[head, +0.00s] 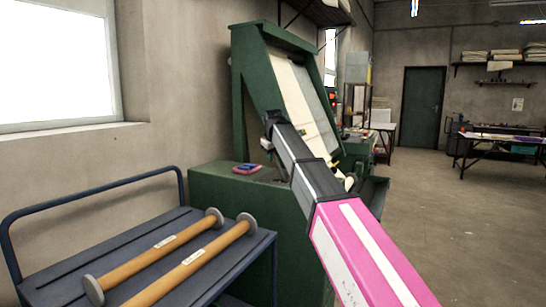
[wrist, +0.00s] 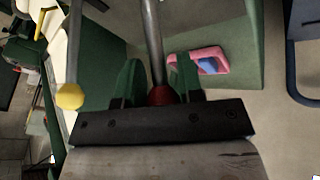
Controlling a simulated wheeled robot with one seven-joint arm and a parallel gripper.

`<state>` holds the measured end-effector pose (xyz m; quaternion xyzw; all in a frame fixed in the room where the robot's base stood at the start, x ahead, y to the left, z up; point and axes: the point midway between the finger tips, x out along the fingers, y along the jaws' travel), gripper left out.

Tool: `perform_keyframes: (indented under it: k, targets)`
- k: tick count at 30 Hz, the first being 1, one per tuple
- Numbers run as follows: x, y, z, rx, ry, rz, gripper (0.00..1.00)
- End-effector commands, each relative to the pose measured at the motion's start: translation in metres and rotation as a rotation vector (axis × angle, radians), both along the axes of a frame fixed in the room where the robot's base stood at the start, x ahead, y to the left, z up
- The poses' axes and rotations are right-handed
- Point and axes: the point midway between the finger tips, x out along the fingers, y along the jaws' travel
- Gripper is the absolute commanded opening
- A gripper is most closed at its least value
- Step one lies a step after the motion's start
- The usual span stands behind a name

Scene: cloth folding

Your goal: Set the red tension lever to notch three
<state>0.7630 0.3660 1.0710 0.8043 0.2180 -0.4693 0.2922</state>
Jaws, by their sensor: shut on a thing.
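The red tension lever (wrist: 160,95) shows in the wrist view as a grey metal rod with a red knob at its near end. My gripper (wrist: 156,80) has its two green fingers on either side of the lever, shut on it close to the knob. In the head view my gripper (head: 271,118) is at the front of the green machine (head: 245,85), and the lever is hidden behind it. The notches cannot be made out in either view, so the lever's setting cannot be read.
A second rod with a yellow knob (wrist: 70,96) stands left of my gripper in the wrist view. A pink and blue item (head: 247,169) lies on the green cabinet (head: 215,185). A blue cart (head: 125,195) carrying two wooden rollers (head: 158,255) stands at front left.

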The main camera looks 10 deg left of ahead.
Motion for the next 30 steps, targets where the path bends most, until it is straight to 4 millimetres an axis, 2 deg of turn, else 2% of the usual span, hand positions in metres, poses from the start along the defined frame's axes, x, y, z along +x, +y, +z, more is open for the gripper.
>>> perform_keyframes:
  k: [18,30]
  targets:
    - [-0.021,-0.056,0.017,0.351,-0.123,-0.004,0.00]
    - [-0.026,-0.072,0.019,0.346,-0.120,-0.001,0.00]
